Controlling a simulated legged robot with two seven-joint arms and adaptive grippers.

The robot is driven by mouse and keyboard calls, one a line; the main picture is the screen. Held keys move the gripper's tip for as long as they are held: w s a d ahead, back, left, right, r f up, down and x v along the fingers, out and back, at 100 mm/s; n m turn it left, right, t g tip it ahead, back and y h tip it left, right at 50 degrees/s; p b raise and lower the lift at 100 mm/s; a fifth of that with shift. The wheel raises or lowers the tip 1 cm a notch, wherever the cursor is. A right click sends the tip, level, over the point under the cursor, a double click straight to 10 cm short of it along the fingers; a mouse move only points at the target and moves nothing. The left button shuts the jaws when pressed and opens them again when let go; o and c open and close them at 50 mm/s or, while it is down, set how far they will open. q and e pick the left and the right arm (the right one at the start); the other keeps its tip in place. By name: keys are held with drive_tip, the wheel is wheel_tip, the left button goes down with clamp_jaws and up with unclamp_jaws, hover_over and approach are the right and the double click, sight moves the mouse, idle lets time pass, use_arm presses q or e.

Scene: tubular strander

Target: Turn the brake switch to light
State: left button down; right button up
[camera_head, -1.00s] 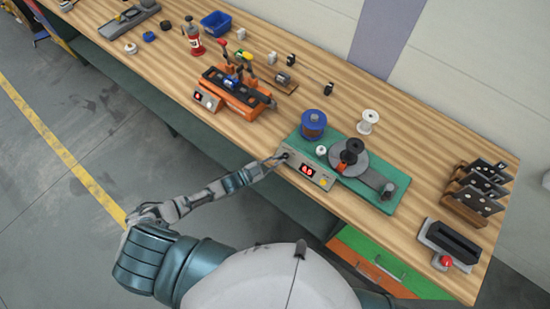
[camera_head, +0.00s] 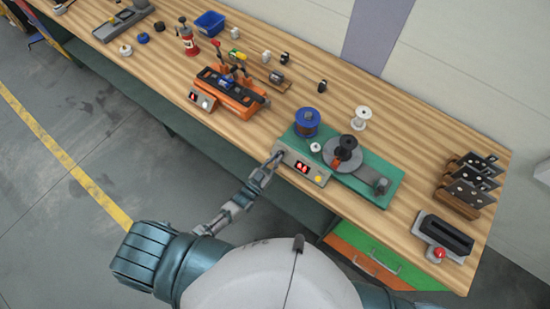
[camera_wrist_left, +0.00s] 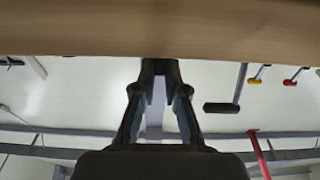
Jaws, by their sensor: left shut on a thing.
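The tubular strander's green base (camera_head: 375,190) stands on the wooden bench, with a grey control panel (camera_head: 313,176) along its front. The panel has a lit red display (camera_head: 303,168) and a yellow button (camera_head: 318,178). My left gripper (camera_head: 276,157) is at the panel's left end, where the brake switch appears to be; the fingers hide it, so its setting cannot be read. In the left wrist view the fingers (camera_wrist_left: 160,75) converge at their tips on a small dark part. My right gripper is not in view.
A blue spool (camera_head: 307,122) and a dark reel (camera_head: 343,152) stand on the base. An orange device (camera_head: 226,93) is to the left on the bench. A grey box with a red button (camera_head: 439,253) and a rack (camera_head: 466,190) are at the right.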

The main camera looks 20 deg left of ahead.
use_arm(q)
drive_tip(key=shift+w+r, duration=0.2)
drive_tip(key=shift+r, duration=0.2)
drive_tip(key=c, duration=1.2)
unclamp_jaws()
drive_tip(key=shift+f, duration=0.25)
drive_tip(key=shift+s+f, duration=0.1)
drive_tip(key=shift+s, duration=0.05)
drive_tip(key=v, duration=1.1)
drive_tip(key=shift+s+a, duration=0.15)
drive_tip(key=shift+s, duration=0.1)
drive_tip(key=shift+f, duration=0.15)
